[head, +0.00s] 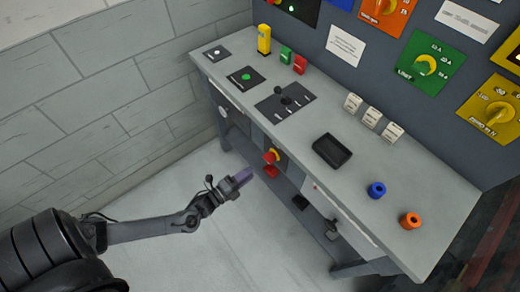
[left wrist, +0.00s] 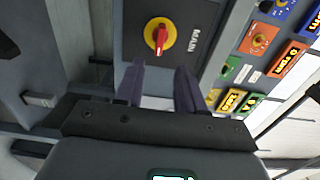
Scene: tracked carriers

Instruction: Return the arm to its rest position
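My left arm comes in from the lower left in the head view. Its gripper (head: 240,177) hangs over the floor, in front of the workbench (head: 362,172) and apart from it. In the left wrist view the two purple fingers of this gripper (left wrist: 160,78) stand apart with nothing between them. Beyond the fingertips is a red knob on a yellow disc (left wrist: 158,36), on a dark panel marked MAIN. My right gripper is not in view.
On the bench top stand a joystick panel (head: 285,103), a black tray (head: 332,151), a blue ring (head: 376,190) and an orange ring (head: 410,221). A panel with coloured dials (head: 425,65) rises behind. A block wall (head: 120,75) is at left. The floor (head: 225,240) before the bench is clear.

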